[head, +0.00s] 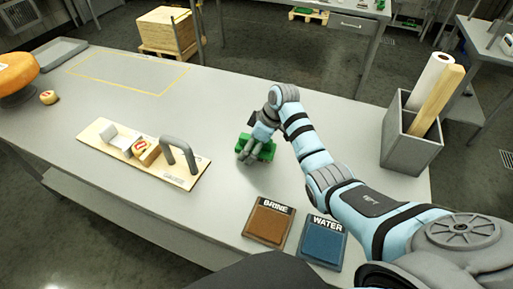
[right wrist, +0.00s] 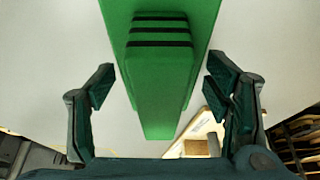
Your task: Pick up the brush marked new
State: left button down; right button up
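A green brush-like block (head: 262,149) lies on the grey table, partly hidden under my right gripper (head: 251,142). In the right wrist view the green block (right wrist: 160,70) has a raised part with dark stripes and sits between the fingers of my right gripper (right wrist: 160,88). The fingers are open, with a gap on both sides of the block. No "new" mark is readable on it. My left gripper is not in view.
A brown BRINE pad (head: 268,223) and a blue WATER pad (head: 322,243) lie at the front. A wooden board (head: 100,140) with a grey handle (head: 180,150) lies left. A grey bin (head: 408,143) stands right. An orange cheese wheel (head: 17,70) is far left.

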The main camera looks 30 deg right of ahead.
jog(key=c, duration=1.3)
jog(key=shift+o, duration=0.2)
notch_tip(320, 180, up, 10)
jog(key=shift+r+p, duration=0.1)
jog(key=shift+p, duration=0.4)
jog(key=o, duration=0.6)
jog(key=c, duration=0.3)
